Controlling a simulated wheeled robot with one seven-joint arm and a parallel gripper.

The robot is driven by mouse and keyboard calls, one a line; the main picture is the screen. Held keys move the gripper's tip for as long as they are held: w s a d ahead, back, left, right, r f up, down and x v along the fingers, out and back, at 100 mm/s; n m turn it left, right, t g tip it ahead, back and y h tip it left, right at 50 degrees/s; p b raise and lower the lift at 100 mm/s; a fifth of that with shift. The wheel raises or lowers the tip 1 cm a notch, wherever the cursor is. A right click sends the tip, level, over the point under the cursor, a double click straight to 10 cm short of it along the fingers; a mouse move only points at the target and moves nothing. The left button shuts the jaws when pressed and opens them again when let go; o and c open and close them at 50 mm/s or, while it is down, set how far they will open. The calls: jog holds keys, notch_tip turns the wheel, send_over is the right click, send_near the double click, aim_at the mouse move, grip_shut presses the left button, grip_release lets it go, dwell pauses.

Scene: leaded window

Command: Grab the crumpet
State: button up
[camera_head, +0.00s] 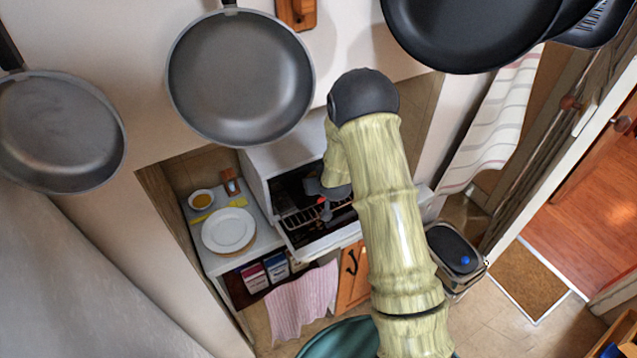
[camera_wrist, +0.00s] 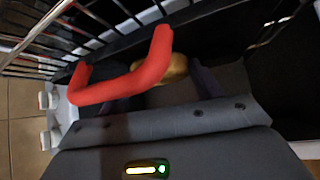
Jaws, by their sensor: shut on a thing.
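The crumpet (camera_wrist: 175,70) shows in the wrist view as a small golden-brown rounded piece, partly hidden behind a red bent bar (camera_wrist: 122,84). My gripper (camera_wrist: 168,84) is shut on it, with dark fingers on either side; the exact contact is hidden. In the head view my gripper (camera_head: 326,194) is at the open front of a white oven, over its wire rack. The crumpet cannot be made out there. I cannot tell whether the red bar belongs to my gripper or to the oven.
The oven (camera_head: 257,180) has a wire rack (camera_head: 299,219) close to my gripper. Left of it, a white plate (camera_head: 229,231) and a small bowl (camera_head: 202,199) sit on the counter. Hanging pans (camera_head: 240,75) are near the camera. A bin (camera_head: 455,250) stands at right.

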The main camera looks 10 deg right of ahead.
jog(key=shift+s+d+r+b, duration=0.1)
jog(key=shift+s+b, duration=0.1)
jog(key=shift+b, duration=0.15)
jog(key=r+b, duration=0.1)
jog(key=r, duration=0.1)
jog(key=r+b, duration=0.1)
jog(key=r, duration=0.1)
jog(key=r+b, duration=0.1)
jog(key=r, duration=0.1)
jog(key=shift+s+d+r, duration=0.1)
jog(key=shift+s+d, duration=0.1)
jog(key=shift+s, duration=0.2)
jog(key=s+d+b, duration=0.3)
jog(key=s+b, duration=0.2)
jog(key=s, duration=0.3)
jog(key=s+d+b, duration=0.3)
jog(key=s+b, duration=0.2)
jog(key=s, duration=0.4)
jog(key=shift+d, duration=0.4)
jog(key=shift+r, duration=0.1)
jog(key=shift+w, duration=0.15)
jog(key=shift+s, duration=0.2)
